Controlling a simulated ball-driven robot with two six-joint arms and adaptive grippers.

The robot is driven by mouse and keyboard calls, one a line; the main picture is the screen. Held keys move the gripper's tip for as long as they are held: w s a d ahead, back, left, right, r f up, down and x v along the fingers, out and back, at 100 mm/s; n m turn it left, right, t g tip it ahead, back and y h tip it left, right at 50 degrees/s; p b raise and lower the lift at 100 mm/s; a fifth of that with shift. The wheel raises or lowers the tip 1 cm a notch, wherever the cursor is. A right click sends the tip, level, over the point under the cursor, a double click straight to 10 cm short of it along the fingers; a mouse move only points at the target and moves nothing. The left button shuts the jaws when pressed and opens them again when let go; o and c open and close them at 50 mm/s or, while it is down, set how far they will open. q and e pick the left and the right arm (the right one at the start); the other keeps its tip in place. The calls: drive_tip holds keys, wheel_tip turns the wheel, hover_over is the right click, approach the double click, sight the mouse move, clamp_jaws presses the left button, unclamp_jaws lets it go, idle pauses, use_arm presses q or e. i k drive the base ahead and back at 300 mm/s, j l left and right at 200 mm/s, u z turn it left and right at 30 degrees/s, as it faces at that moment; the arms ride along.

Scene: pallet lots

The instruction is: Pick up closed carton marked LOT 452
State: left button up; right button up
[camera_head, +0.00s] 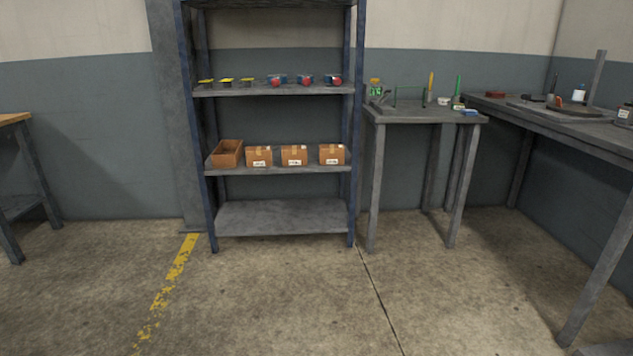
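Several cartons stand in a row on the middle shelf of the blue-framed rack. The leftmost carton (227,153) is open at the top. To its right are three closed cartons: one on the left (259,153), one in the middle (294,153) and one on the right (332,151). Each closed carton has tape on top and a white front label. The labels are too small to read, so I cannot tell which one is marked LOT 452. Neither of my grippers shows in this view.
The rack's upper shelf (225,91) holds yellow-topped items and blue-and-red items. Its bottom shelf (280,217) is empty. A small table (400,115) and a long workbench (560,125) stand at right, a wooden-topped table (14,118) at left. Floor before the rack is clear.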

sight(330, 154)
drive_tip(key=i+u, duration=0.1)
drive_tip(key=i, duration=0.5)
drive_tip(key=i+l+u, duration=0.1)
drive_tip(key=i, duration=0.45)
